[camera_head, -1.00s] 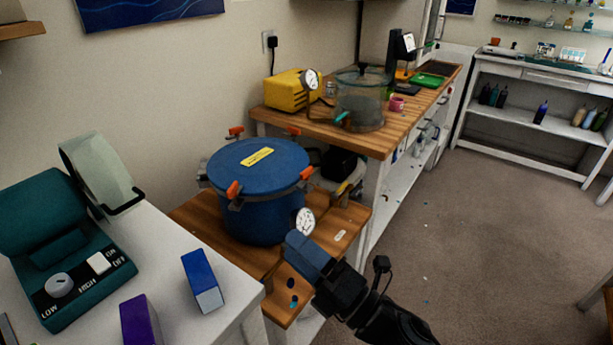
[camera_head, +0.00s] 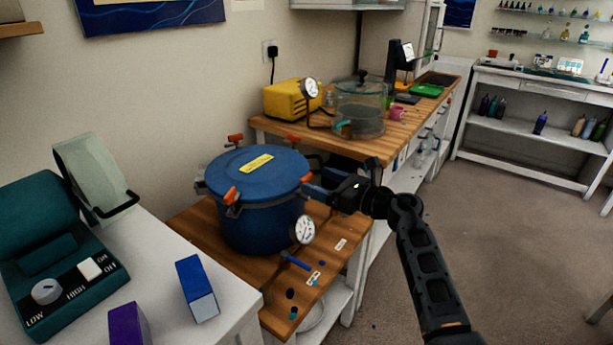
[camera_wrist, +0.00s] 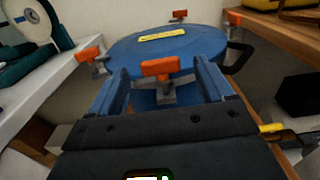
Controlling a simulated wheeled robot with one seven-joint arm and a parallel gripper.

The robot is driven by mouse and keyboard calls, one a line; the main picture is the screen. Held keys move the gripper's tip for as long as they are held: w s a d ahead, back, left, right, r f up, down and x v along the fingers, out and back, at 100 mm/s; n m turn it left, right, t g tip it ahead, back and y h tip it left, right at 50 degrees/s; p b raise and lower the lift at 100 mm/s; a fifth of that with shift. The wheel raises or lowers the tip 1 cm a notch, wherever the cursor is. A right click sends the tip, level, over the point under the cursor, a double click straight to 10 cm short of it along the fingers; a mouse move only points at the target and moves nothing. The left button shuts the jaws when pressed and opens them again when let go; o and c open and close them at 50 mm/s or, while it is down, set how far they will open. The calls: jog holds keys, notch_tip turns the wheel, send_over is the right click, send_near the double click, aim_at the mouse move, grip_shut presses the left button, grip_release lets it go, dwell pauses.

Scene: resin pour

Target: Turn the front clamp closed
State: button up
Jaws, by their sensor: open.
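The blue pressure pot (camera_head: 258,215) stands on the low wooden bench, its lid (camera_head: 250,165) on and a yellow label on top. Orange-handled clamps sit round the rim: one at the near left (camera_head: 231,195), one at the right (camera_head: 306,179), two at the back. My gripper (camera_head: 316,190) is at the pot's right side, open and empty. In the wrist view its blue fingers stand apart on either side of one orange clamp handle (camera_wrist: 160,67), which lies crosswise on a grey bracket. I cannot tell whether the fingers touch it.
A pressure gauge (camera_head: 303,230) sticks out of the pot below my gripper. A blue-handled valve (camera_head: 296,262) is lower down. The white counter (camera_head: 160,270) with a teal device is at left. The wooden workbench (camera_head: 385,145) stands behind.

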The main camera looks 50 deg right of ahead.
aim_at(308, 177)
jog(key=shift+w+a, duration=0.15)
jog(key=shift+w, duration=2.2)
jog(key=c, duration=1)
jog(key=shift+o, duration=0.2)
